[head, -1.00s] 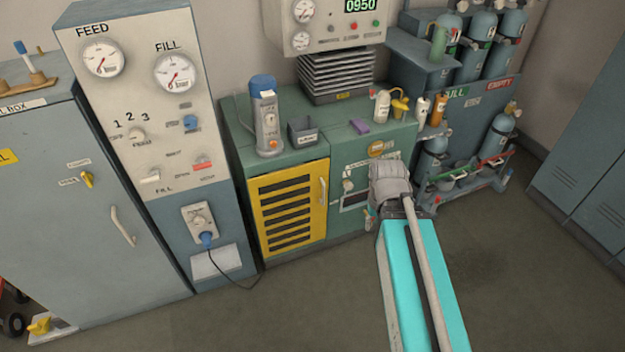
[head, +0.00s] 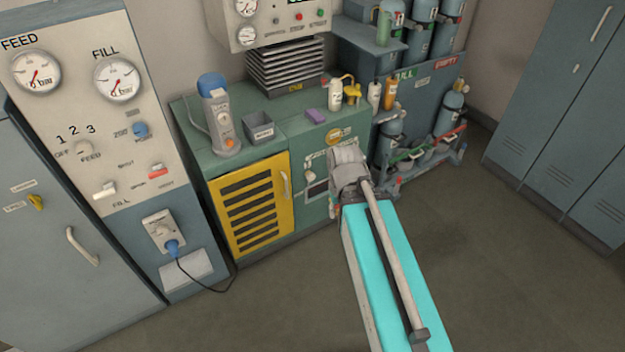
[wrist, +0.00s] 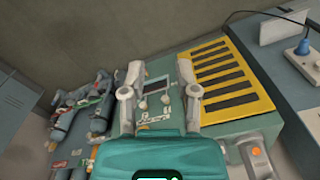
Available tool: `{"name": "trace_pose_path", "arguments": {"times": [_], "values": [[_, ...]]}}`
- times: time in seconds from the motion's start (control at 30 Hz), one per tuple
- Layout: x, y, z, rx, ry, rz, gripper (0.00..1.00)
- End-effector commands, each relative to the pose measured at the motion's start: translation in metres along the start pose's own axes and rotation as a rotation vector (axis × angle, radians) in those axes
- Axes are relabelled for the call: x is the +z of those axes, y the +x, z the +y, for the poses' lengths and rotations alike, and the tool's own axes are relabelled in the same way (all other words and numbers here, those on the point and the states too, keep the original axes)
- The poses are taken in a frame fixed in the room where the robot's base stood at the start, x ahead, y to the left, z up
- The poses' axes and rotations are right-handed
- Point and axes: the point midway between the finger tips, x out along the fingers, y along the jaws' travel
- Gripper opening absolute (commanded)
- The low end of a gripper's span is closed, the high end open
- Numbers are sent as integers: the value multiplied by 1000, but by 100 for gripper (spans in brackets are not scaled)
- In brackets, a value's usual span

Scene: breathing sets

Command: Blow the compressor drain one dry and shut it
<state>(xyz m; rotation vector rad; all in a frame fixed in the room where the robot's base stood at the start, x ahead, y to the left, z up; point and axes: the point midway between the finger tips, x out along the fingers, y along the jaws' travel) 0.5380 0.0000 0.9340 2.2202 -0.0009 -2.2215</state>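The green compressor cabinet (head: 345,112) has a yellow louvred door (head: 250,204) and, to its right, a front panel with small pale knobs. One pale knob (head: 310,173) shows just left of my gripper (head: 346,160) in the head view. In the wrist view, my gripper (wrist: 158,88) is open and empty, its fingers apart on either side of the panel. Between them are a dark screen (wrist: 157,84) and two pale knobs, one left (wrist: 143,105) and one right (wrist: 166,99). I cannot tell which is drain one. My gripper hides part of the panel in the head view.
A blue-capped device (head: 219,120), a grey bin (head: 257,128), a purple block (head: 316,115) and bottles stand on the cabinet top. A gas-cylinder rack (head: 420,100) is to the right. The feed and fill panel (head: 90,130) is at left. The floor in front is clear.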

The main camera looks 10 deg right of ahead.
Motion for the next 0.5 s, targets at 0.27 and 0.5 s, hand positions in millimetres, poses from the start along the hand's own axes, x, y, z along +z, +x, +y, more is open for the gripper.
{"name": "trace_pose_path", "arguments": {"times": [0.27,0.5], "values": [[-2,5,-1,-8,10,5,77],[-19,31,-8,-67,85,40,98]]}}
